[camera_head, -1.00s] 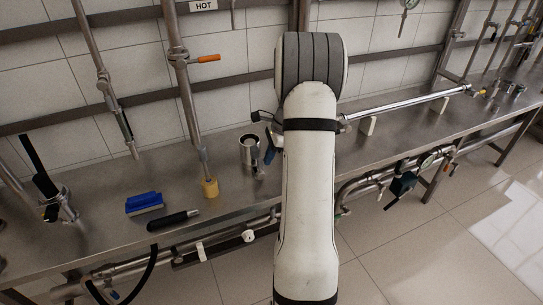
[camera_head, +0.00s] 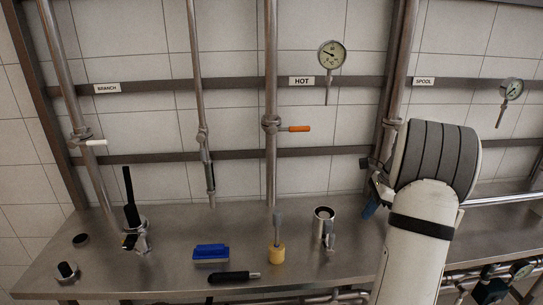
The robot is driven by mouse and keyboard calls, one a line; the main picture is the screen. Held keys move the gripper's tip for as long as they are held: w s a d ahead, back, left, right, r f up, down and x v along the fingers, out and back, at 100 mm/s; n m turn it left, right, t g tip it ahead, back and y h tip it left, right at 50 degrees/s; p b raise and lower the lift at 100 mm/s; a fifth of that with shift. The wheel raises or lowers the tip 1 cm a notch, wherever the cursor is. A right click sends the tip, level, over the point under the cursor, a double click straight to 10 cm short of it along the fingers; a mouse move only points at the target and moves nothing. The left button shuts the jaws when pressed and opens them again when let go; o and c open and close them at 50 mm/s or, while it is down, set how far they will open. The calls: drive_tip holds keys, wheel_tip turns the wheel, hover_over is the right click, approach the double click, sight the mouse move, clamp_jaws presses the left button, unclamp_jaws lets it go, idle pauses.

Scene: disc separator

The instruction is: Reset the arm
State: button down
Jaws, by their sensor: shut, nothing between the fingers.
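My white arm (camera_head: 412,255) with its grey ribbed elbow (camera_head: 438,160) stands at the right of the head view, in front of the bench. Dark parts of my gripper (camera_head: 373,192) show just left of the elbow, near the upright pipe by the SPOOL label. The gripper is shut with nothing seen in it. Most of it is hidden behind my arm, so its fingertips are not clear.
The steel bench (camera_head: 170,262) holds a blue brush (camera_head: 211,252), a black-handled tool (camera_head: 234,277), a yellow-based piece (camera_head: 277,254), an open metal cup (camera_head: 323,215) and a black-handled valve (camera_head: 132,215). Upright pipes, an orange-handled valve (camera_head: 294,128) and a gauge (camera_head: 331,55) stand behind.

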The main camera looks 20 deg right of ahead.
drive_tip(key=s+a+r+n+h, duration=0.1)
drive_tip(key=s+a+r+n, duration=0.1)
drive_tip(key=a+n, duration=0.35)
drive_tip(key=s+a+r+n+h, duration=0.1)
drive_tip(key=s+a+r+n, duration=0.1)
drive_tip(key=a, duration=0.6)
drive_tip(key=s+a+r+n, duration=0.2)
drive_tip(key=a+r+n, duration=0.1)
drive_tip(key=a, duration=0.3)
drive_tip(key=s+a+f+n+t+h, duration=0.1)
drive_tip(key=s+a+f+n, duration=0.1)
drive_tip(key=s+a+n, duration=0.9)
drive_tip(key=s+n, duration=0.1)
drive_tip(key=s, duration=0.2)
drive_tip(key=shift+s+a+h, duration=0.15)
drive_tip(key=shift+a+h, duration=0.05)
drive_tip(key=shift+h, duration=0.2)
drive_tip(key=shift+f, duration=0.1)
